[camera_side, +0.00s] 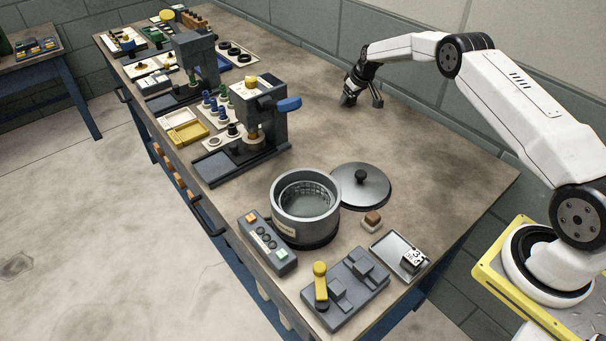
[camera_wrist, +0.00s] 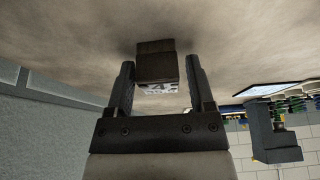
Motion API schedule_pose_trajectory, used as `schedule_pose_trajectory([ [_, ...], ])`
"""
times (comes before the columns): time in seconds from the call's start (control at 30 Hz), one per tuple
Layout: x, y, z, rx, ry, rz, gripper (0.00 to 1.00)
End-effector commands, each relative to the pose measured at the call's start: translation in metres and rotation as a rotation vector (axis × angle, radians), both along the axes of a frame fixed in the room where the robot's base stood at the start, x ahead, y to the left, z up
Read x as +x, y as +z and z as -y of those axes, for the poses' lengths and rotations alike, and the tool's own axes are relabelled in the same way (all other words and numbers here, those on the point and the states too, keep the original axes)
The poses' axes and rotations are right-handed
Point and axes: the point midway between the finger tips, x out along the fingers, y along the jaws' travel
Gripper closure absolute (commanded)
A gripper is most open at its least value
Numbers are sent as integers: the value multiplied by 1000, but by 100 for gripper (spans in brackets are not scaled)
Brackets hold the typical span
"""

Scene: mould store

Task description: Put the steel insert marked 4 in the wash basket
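In the wrist view a steel block marked 4 (camera_wrist: 157,72) lies between the fingers of my gripper (camera_side: 363,101). Its top looks dark and brownish, and its lower face is pale with the dark figure. The fingers are spread, with a narrow gap on each side of the block. In the side view my gripper is low at the back of the bench, and I cannot make out the block there. The wash basket (camera_side: 308,190) is a wire mesh basket inside a round steel pot (camera_side: 290,226) at the front of the bench, uncovered.
The pot's lid (camera_side: 372,190) lies behind it. A tray (camera_side: 390,245) at the right holds a numbered cube (camera_side: 413,259). A brown-topped block (camera_side: 372,219), a button box (camera_side: 266,244) and a yellow-handled fixture (camera_side: 345,290) are near the pot. A press (camera_side: 275,130) stands left; the bench's back middle is clear.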

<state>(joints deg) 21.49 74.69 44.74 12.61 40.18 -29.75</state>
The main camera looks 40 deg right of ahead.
Motion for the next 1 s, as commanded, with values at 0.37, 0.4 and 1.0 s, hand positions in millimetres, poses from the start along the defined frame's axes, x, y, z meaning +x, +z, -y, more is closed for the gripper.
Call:
schedule_pose_trajectory([
  [0.37, 1, 1, 0, -1, 0, 2, 100],
  [0.4, 1, 1, 0, -1, 0, 2, 100],
  [1.0, 1, 35, 1, -2, -1, 4, 100],
])
